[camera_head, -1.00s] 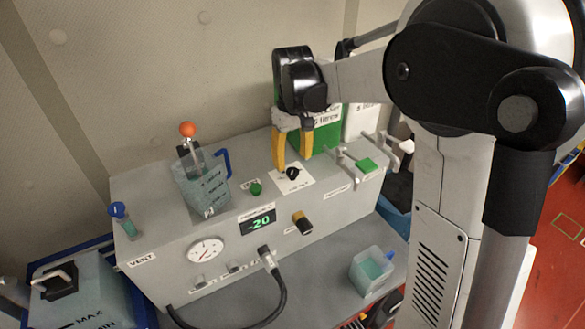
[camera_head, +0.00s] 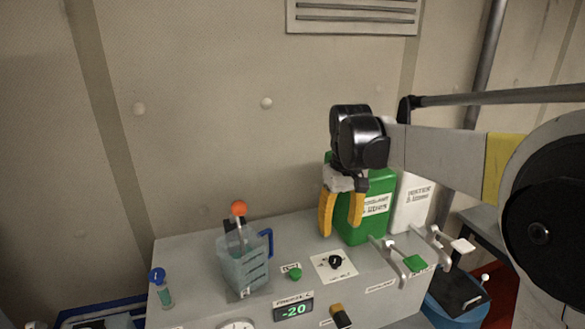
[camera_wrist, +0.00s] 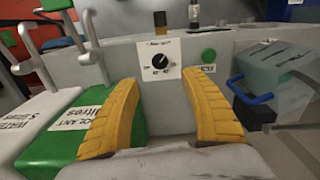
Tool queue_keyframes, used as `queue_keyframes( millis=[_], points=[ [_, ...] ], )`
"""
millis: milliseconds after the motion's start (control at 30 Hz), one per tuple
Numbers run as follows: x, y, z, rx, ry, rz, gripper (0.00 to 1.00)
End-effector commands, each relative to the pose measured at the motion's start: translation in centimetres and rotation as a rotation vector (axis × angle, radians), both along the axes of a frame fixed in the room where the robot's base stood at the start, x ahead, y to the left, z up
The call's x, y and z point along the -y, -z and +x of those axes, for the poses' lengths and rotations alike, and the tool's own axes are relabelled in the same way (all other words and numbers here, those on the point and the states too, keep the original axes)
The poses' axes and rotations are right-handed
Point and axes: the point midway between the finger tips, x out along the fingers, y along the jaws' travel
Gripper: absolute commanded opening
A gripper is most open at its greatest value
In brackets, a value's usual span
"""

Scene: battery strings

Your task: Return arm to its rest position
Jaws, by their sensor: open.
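My gripper (camera_head: 341,212) has two yellow fingers, spread apart with nothing between them. In the head view it hangs above the grey bench unit, in front of the green coolant jug (camera_head: 377,205) and above the black rotary knob (camera_head: 336,262) on its white plate. The wrist view shows the same fingers (camera_wrist: 162,115) open, with the knob (camera_wrist: 159,62) seen between and beyond them. My arm reaches in from the right of the head view.
A clear blue-handled pitcher (camera_head: 243,265) with an orange-topped piece stands left on the unit. A white jug (camera_head: 411,203) stands beside the green one. Green-handled (camera_head: 414,263) and white-handled levers rise at the right.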

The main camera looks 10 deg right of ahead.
Motion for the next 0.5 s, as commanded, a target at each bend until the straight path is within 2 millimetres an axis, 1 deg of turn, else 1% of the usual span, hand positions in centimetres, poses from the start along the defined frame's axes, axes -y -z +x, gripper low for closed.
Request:
queue_keyframes(
  millis=[33, 67, 133, 267, 300, 367, 467, 500],
  points=[
    [0.0, 0.8, -0.7, 0.013, 0.006, 0.000, 0.54],
    [0.0, 1.3, -1.2, 0.026, 0.012, 0.000, 0.54],
    [0.0, 2.5, -2.7, 0.066, 0.029, 0.002, 0.54],
    [-0.1, 5.8, -6.4, 0.166, 0.075, 0.006, 0.54],
    [-0.1, 6.9, -7.6, 0.198, 0.088, 0.010, 0.54],
    [-0.1, 8.6, -9.4, 0.245, 0.110, 0.015, 0.54],
    [-0.1, 11.8, -12.3, 0.326, 0.146, 0.026, 0.54],
    [-0.1, 13.2, -13.4, 0.357, 0.161, 0.031, 0.54]
  ],
)
